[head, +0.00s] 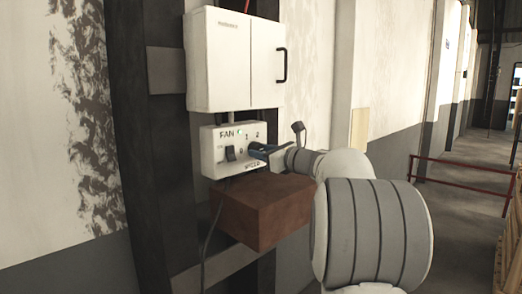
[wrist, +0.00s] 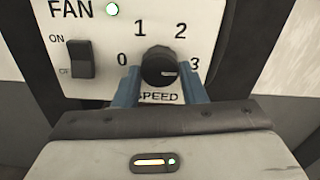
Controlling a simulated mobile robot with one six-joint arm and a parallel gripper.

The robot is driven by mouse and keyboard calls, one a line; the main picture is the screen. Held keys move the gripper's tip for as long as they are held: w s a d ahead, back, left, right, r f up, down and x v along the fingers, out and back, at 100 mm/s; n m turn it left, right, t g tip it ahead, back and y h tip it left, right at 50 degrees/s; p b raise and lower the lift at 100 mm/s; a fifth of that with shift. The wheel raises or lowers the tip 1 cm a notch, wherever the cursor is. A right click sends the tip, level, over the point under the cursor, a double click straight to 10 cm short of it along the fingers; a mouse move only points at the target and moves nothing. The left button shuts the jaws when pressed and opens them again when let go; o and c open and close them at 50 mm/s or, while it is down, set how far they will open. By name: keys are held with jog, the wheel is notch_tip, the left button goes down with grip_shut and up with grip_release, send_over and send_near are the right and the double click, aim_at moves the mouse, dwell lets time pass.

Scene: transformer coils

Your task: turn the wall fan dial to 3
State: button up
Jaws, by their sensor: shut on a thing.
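The fan control box (head: 214,166) is white and mounted on the wall, with "FAN" printed on it. Its black round speed dial (wrist: 158,62) is in the middle of the wrist view, with the numbers 0, 1, 2 and 3 around it. The dial's white mark points right, roughly toward the 3 (wrist: 195,65). My gripper (wrist: 159,74) has one blue finger on each side of the dial and is shut on it.
A black ON/OFF switch (wrist: 81,58) sits left of the dial, and a green light (wrist: 112,9) is lit above. A white cabinet (head: 232,60) hangs above the box. A brown block (head: 255,212) juts out just below it.

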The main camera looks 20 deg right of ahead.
jog(key=shift+f, duration=0.35)
jog(key=o, duration=0.6)
jog(key=shift+c, duration=0.2)
jog(key=o, duration=0.4)
jog(key=shift+r, duration=0.25)
jog(key=shift+s, duration=0.1)
jog(key=b+v, duration=0.1)
jog(key=v, duration=0.6)
jog(key=shift+s+d+b, duration=0.1)
jog(key=shift+s+b, duration=0.2)
jog(key=shift+b, duration=0.1)
